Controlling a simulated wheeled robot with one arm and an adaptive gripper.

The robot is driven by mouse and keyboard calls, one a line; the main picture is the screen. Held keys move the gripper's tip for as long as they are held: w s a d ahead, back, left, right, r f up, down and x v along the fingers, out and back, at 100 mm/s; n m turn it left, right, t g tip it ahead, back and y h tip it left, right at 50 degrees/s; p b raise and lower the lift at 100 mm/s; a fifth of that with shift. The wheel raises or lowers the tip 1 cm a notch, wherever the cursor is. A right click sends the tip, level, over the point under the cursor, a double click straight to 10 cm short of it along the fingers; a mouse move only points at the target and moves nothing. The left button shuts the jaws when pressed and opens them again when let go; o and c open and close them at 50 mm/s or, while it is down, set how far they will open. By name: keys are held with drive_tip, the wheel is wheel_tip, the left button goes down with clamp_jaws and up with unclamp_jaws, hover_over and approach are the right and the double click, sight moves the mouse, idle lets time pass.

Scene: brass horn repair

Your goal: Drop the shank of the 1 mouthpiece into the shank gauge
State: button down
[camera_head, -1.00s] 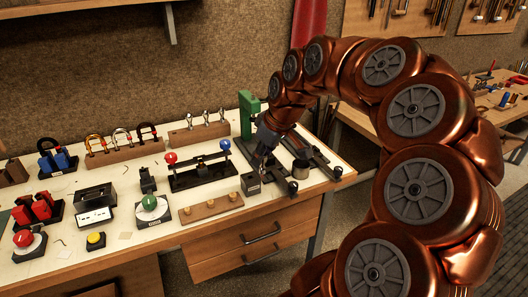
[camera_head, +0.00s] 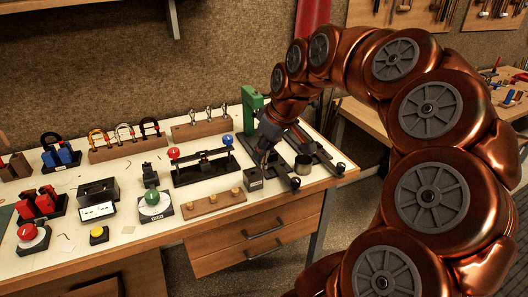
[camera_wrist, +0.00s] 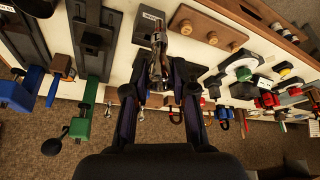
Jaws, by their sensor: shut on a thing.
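My gripper (camera_wrist: 159,78) is shut on a silver mouthpiece (camera_wrist: 158,62), which sits between the two fingers in the wrist view. The shank gauge, a small dark block with a pale label (camera_wrist: 148,27), is just beyond the mouthpiece's far end. In the head view the gauge (camera_head: 254,180) stands near the bench's front edge, directly below my gripper (camera_head: 262,160). The mouthpiece's end overlaps the gauge's edge in the wrist view. I cannot tell whether they touch or whether the shank is in the hole. The held mouthpiece is barely visible in the head view.
A dark railed fixture with a green post (camera_head: 251,103) and a dark cup (camera_head: 303,163) stand right of the gauge. A wooden strip with knobs (camera_head: 214,203) lies to its left. A rack (camera_head: 199,130) holds several silver mouthpieces behind. A stand with red and blue balls (camera_head: 203,172) is nearby.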

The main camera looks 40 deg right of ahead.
drive_tip(key=shift+r+p, duration=0.45)
drive_tip(key=shift+r, duration=1.3)
